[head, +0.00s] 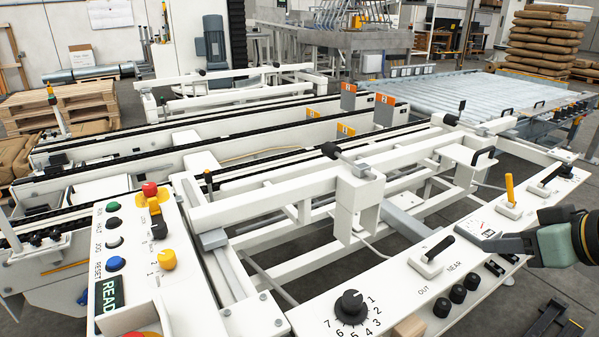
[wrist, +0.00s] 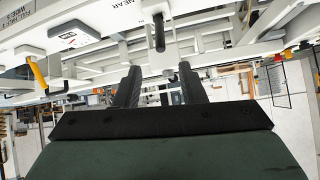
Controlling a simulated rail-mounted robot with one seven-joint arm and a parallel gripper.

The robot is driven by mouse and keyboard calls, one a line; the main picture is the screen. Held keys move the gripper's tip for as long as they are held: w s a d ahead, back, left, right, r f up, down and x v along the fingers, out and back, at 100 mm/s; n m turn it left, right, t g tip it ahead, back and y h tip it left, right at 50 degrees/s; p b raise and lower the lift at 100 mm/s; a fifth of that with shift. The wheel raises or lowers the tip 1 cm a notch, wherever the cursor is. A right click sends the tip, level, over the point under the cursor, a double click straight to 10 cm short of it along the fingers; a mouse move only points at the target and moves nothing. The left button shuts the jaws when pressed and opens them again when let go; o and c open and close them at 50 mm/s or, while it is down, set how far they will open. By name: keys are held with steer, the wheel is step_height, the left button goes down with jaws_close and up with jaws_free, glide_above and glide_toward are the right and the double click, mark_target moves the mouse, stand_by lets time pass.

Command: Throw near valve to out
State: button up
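The near valve (head: 437,249) is a black lever on a white base on the front panel, with OUT and NEAR printed beside it. Its handle leans to the upper right in the head view, away from the OUT label. In the wrist view a black lever (wrist: 158,32) beside the NEAR label stands ahead of the gap between my fingers. My gripper (head: 488,243) is just right of the lever in the head view, apart from it. In the wrist view my gripper (wrist: 159,76) is open with nothing between its two black fingers.
A yellow-handled lever (head: 510,189) stands on the panel behind my gripper; it also shows in the wrist view (wrist: 40,78). A numbered black dial (head: 351,304) and several black knobs (head: 458,293) are nearby. A white frame with a black handle (head: 338,154) rises behind the panel.

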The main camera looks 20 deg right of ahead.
steer(key=v, duration=0.3)
steer(key=shift+s+r+p, duration=0.25)
steer(key=shift+s+p, duration=0.05)
steer(key=w+a+r+m+g+h+p, duration=0.15)
steer(key=w+r+g+p, duration=0.5)
steer(key=p, duration=0.75)
steer(key=w+a+p, duration=0.2)
steer(key=w+a, duration=0.2)
steer(key=a, duration=0.1)
steer(key=s+a+n+g+y+p, duration=0.1)
steer(key=a+n+g+p, duration=0.1)
steer(key=a+p, duration=1.1)
steer(key=a+g, duration=0.1)
steer(key=a, duration=1)
steer(key=shift+a+r+n, duration=0.2)
steer(key=shift+r+n, duration=0.05)
steer(key=shift+n, duration=0.1)
